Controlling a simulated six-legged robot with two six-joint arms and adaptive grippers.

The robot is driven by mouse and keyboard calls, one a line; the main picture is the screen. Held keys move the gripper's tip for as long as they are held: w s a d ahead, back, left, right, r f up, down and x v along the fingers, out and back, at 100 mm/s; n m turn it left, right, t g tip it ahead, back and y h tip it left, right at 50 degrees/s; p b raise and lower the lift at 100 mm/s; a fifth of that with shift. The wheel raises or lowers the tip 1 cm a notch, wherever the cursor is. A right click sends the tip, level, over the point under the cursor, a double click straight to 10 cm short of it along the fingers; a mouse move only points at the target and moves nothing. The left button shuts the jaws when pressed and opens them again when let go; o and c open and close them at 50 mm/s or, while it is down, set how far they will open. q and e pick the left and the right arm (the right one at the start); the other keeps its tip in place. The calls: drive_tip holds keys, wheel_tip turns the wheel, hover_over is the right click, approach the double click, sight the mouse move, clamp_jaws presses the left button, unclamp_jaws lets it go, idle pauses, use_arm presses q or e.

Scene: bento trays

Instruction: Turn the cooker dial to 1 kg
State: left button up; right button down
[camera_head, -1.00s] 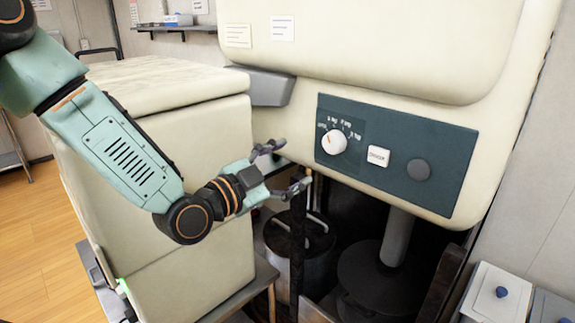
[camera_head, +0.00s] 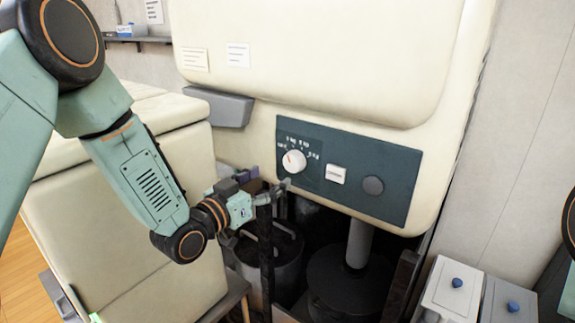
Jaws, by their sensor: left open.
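The white round cooker dial (camera_head: 294,161) sits at the left of the dark teal control panel (camera_head: 320,207) on the cream cooker (camera_head: 310,60). Its orange mark faces left or upper left. Small white labels arc above the dial, too small to read. My left gripper (camera_head: 270,181) is open and empty, just below and left of the dial. One fingertip shows close under the dial's lower left; I cannot tell whether it touches. My right gripper is out of view.
A white square button (camera_head: 335,174) and a grey round knob (camera_head: 373,185) sit right of the dial. Below the panel are a dark recess, a metal pot (camera_head: 268,255) and a black post. Lidded containers with blue knobs (camera_head: 457,283) stand at lower right.

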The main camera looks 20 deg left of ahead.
sight(291, 165)
use_arm(q)
drive_tip(key=p+x, duration=0.1)
drive_tip(key=x, duration=0.6)
drive_tip(key=shift+s+d+f, duration=0.1)
drive_tip(key=shift+w, duration=0.45)
drive_tip(key=shift+d, duration=0.15)
drive_tip(key=shift+w, duration=0.1)
drive_tip(key=shift+c, duration=0.3)
